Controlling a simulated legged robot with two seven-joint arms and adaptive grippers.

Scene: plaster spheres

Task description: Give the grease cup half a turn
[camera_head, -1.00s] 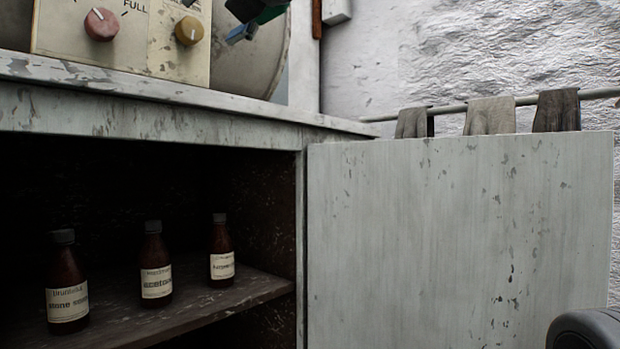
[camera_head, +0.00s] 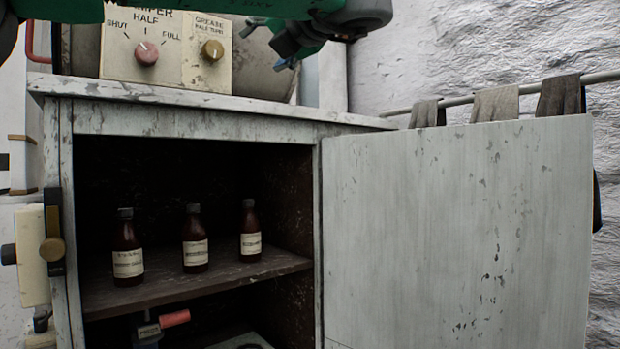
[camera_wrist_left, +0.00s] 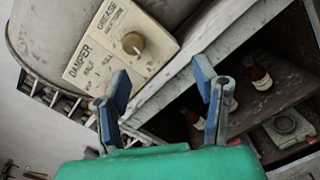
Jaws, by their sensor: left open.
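The grease cup (camera_head: 212,49) is a small round brass knob on a worn cream plate under the words "GREASE HALF TURN". It also shows in the left wrist view (camera_wrist_left: 133,43), beyond and between the blue fingers. My left gripper (camera_head: 267,45) is at the top of the head view, to the right of the grease cup and apart from it. In the left wrist view the gripper (camera_wrist_left: 161,82) has its two blue fingers spread wide with nothing between them. My right gripper does not show.
A red damper knob (camera_head: 146,53) sits left of the grease cup. The ledge (camera_head: 200,98) runs below the plate. Under it, an open cabinet holds several brown bottles (camera_head: 195,250). The open door (camera_head: 455,230) fills the right. Cloths (camera_head: 495,104) hang on a rail behind it.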

